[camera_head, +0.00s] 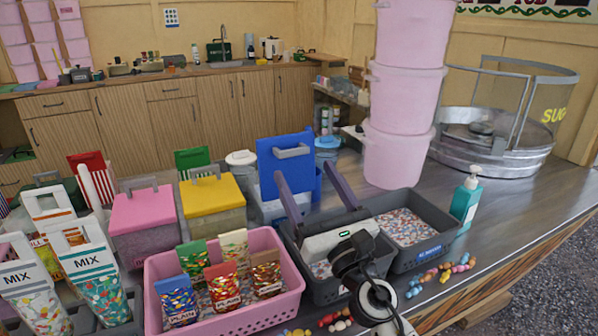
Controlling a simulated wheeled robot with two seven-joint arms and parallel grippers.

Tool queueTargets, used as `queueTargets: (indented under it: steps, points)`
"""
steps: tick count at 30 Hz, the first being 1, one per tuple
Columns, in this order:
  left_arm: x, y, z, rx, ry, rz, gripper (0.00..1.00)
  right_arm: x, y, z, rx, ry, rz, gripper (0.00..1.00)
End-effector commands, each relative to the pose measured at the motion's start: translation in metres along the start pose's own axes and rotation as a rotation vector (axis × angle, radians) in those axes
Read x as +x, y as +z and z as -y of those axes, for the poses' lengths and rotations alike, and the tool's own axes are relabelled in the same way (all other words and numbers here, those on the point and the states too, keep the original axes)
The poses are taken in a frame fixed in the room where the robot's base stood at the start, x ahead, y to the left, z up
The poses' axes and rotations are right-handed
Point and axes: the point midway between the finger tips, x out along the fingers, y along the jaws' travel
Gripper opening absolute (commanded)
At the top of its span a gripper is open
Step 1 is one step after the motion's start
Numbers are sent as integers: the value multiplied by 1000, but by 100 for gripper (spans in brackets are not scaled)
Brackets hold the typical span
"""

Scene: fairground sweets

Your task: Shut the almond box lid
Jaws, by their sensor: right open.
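No readable label tells me which box is the almond box. A box with a blue lid (285,172) stands behind the grey bins, its lid raised upright with a grey handle on its face. The box's body (268,212) is partly hidden below the lid. My right gripper (306,174) is open, its two fingers spread wide and pointing away from me towards the blue lid. The fingers look empty and overlap the lid's lower part in the picture; I cannot tell whether they touch it. My left gripper is not in view.
Boxes with pink (142,208) and yellow (211,194) lids, both down, stand to the left. A pink basket (228,322) holds several sweet bags. A grey bin (418,254) of sweets, a teal pump bottle (466,202) and stacked pink tubs (402,100) stand to the right.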

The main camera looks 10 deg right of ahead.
Motion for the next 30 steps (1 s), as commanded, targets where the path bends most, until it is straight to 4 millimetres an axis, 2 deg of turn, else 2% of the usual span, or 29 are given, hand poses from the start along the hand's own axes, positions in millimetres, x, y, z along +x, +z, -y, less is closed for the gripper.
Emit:
queueTargets:
  steps: [3,9,20,30]
  points:
    - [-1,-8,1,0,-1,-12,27,23,2,0,0,1,-1,72]
    - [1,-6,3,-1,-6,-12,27,44,0,0,0,1,-2,72]
    - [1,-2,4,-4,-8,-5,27,48,0,0,1,0,-3,72]
    - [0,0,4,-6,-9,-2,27,48,0,0,1,1,-3,16]
